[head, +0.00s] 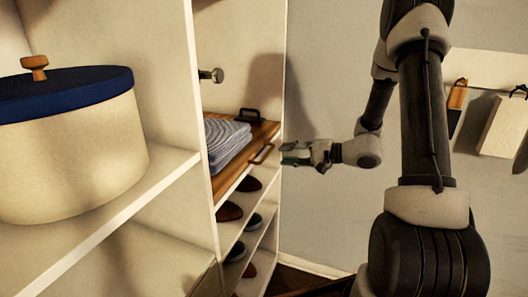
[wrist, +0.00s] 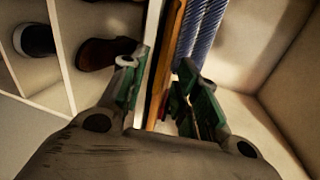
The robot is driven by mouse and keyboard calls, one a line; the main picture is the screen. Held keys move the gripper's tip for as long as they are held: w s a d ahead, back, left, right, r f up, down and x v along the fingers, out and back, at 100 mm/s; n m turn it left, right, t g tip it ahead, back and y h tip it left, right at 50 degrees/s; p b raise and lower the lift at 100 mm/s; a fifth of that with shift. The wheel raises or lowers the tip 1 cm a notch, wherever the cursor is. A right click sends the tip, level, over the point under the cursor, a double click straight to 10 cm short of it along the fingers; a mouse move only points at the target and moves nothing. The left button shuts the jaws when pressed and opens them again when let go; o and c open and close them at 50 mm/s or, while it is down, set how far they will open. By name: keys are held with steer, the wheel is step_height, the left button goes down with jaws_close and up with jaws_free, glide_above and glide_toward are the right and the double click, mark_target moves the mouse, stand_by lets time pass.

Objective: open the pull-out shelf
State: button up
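The wooden pull-out shelf (head: 224,184) sits inside the white closet unit, with a brown bar handle (head: 262,154) at its front edge. A folded blue-grey striped cloth (head: 226,142) lies on it. My gripper (head: 284,153) is just to the right of the handle, in front of the shelf. In the wrist view, the two green-padded fingers of my gripper (wrist: 163,62) are apart, with the shelf's orange-brown edge (wrist: 172,42) showing between them. The handle is hard to make out in the wrist view, so I cannot tell whether a finger touches it.
Shoes (head: 229,211) stand on white shelves below the pull-out shelf. A large cream box with a blue lid (head: 70,140) stands on a shelf at left. A metal knob (head: 211,75) is above the cloth. Items hang on the right wall (head: 505,125). The floor before the unit looks partly clear.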

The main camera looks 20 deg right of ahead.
mark_target(267, 154)
steer(key=shift+n, duration=0.5)
steer(key=x, duration=0.7)
steer(key=shift+w+a+r, duration=0.1)
steer(key=shift+w+a, duration=0.1)
steer(key=shift+a, duration=0.2)
jaws_close()
